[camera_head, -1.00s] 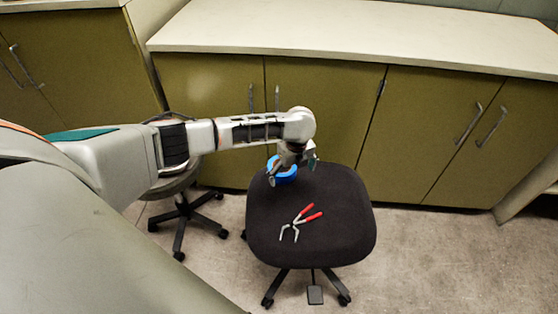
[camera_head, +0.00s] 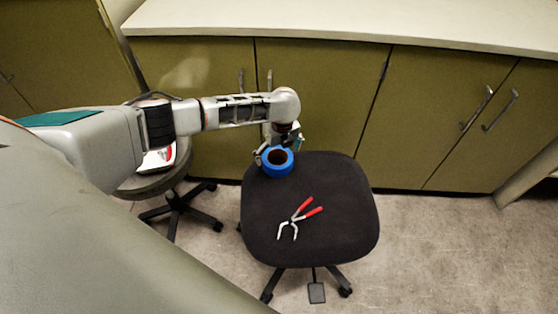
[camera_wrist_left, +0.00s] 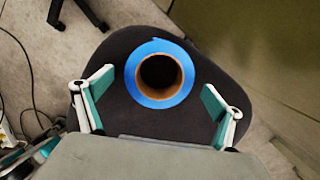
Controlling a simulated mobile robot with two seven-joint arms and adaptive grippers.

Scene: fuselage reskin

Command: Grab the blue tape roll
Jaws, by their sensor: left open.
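The blue tape roll (camera_head: 278,162) lies flat on the back left part of the black chair seat (camera_head: 330,235). Its brown core faces up. In the left wrist view the blue tape roll (camera_wrist_left: 160,73) sits ahead of and between the two fingers. My left gripper (camera_head: 278,148) is open above the far side of the roll, and its fingers partly show there. In the left wrist view the left gripper (camera_wrist_left: 157,105) has its teal pads wide apart, with nothing between them held. My right gripper is not in view.
Pliers with red handles (camera_head: 299,218) lie on the same seat, in front of the roll. Olive cabinets (camera_head: 320,100) with a pale countertop (camera_head: 330,25) stand close behind. A second stool (camera_head: 150,182) with a white and red item stands at left. Floor at right is clear.

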